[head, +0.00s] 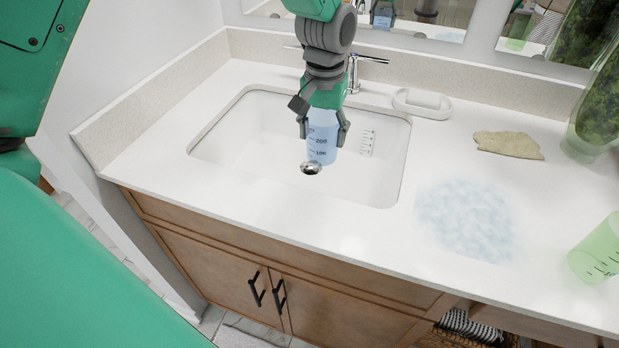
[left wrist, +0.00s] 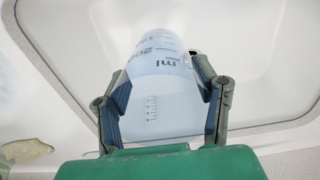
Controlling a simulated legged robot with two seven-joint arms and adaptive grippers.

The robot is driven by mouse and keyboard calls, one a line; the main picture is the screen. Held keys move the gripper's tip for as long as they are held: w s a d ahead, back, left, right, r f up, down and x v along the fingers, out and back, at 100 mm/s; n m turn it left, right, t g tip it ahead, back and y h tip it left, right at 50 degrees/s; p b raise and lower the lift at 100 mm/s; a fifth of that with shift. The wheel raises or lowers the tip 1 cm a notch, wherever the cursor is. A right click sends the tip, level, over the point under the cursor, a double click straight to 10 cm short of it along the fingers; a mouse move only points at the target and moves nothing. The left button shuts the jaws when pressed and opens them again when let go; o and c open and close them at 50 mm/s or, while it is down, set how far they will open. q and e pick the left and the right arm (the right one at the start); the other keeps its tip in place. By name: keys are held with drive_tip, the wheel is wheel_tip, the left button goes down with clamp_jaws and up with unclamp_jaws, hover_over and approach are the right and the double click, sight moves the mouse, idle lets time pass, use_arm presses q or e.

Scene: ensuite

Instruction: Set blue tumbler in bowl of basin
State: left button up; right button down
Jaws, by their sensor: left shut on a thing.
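The blue tumbler (head: 322,140) is translucent with dark measuring marks. My left gripper (head: 323,128) is shut on it from above and holds it over the white basin (head: 245,140). In the left wrist view the tumbler (left wrist: 158,85) sits between the two fingers of the gripper (left wrist: 162,105). The tumbler looks upright in the head view, with the round drain (head: 311,168) showing just below its base. I cannot tell whether its base touches the bowl. My right gripper is not in view.
A chrome faucet (head: 354,72) stands behind the basin, partly hidden by my arm. A white soap dish (head: 422,103), a beige stone slab (head: 508,144), a bluish round mat (head: 466,220) and a green tumbler (head: 597,250) are on the counter to the right.

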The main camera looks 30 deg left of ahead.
sight(323, 153)
use_arm(q)
wheel_tip(323, 153, down, 4)
drive_tip(key=shift+s+r+b, duration=0.1)
drive_tip(key=shift+b, duration=1.05)
drive_tip(key=shift+d+f+b, duration=0.1)
drive_tip(key=shift+f+b, duration=0.25)
drive_tip(key=shift+f, duration=0.4)
wheel_tip(323, 153, down, 9)
drive_tip(key=shift+f+b, duration=0.15)
drive_tip(key=shift+b, duration=0.6)
drive_tip(key=o, duration=1.2)
drive_tip(key=shift+c, duration=0.2)
wheel_tip(323, 153, up, 12)
drive_tip(key=shift+r+p, duration=0.1)
drive_tip(key=shift+p, duration=0.95)
